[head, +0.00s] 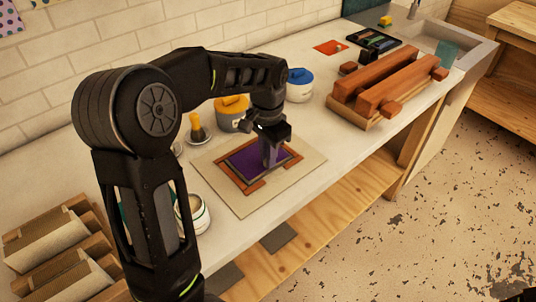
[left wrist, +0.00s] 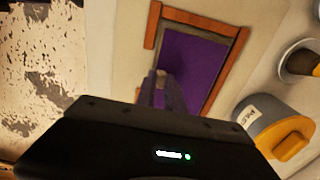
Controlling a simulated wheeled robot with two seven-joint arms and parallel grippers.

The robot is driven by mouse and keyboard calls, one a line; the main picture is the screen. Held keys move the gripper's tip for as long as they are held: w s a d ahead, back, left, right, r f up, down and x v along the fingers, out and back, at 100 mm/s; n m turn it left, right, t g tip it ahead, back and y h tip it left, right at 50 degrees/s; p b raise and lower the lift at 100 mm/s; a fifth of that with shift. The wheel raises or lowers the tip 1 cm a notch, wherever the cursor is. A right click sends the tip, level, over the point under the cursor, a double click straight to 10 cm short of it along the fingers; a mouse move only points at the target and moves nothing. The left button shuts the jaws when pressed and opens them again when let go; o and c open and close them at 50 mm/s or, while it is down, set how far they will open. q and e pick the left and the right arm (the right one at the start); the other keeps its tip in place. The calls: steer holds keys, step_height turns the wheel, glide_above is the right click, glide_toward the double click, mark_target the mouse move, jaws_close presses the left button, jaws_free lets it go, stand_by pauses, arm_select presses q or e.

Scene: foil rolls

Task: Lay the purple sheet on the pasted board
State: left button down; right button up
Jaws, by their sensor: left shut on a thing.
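The purple sheet (head: 243,162) lies flat, or nearly so, inside reddish-brown wooden strips (head: 257,187) on a pale board (head: 217,172) on the counter. The sheet also shows in the left wrist view (left wrist: 190,62), with the strips along its far and side edges. My left gripper (head: 269,163) points down at the sheet's right part, its fingers shut on the sheet near its edge. The exact pinch is hidden by the fingers, which also show in the left wrist view (left wrist: 162,90). Any paste under the sheet is hidden.
A grey pot with a yellow lid (head: 232,113), a blue-lidded pot (head: 299,85) and a brush on a dish (head: 198,131) stand behind the board. An open jar (head: 192,214) is at left. Large brown blocks (head: 388,85) lie at right. The counter's front edge is close.

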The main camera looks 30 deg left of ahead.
arm_select(q)
steer(key=shift+f, duration=0.1)
stand_by(0.7)
steer(key=c, duration=1)
jaws_free()
steer(key=shift+c, duration=0.2)
steer(key=shift+r+p, duration=2.85)
steer(key=shift+r, duration=0.7)
steer(key=shift+f, duration=0.1)
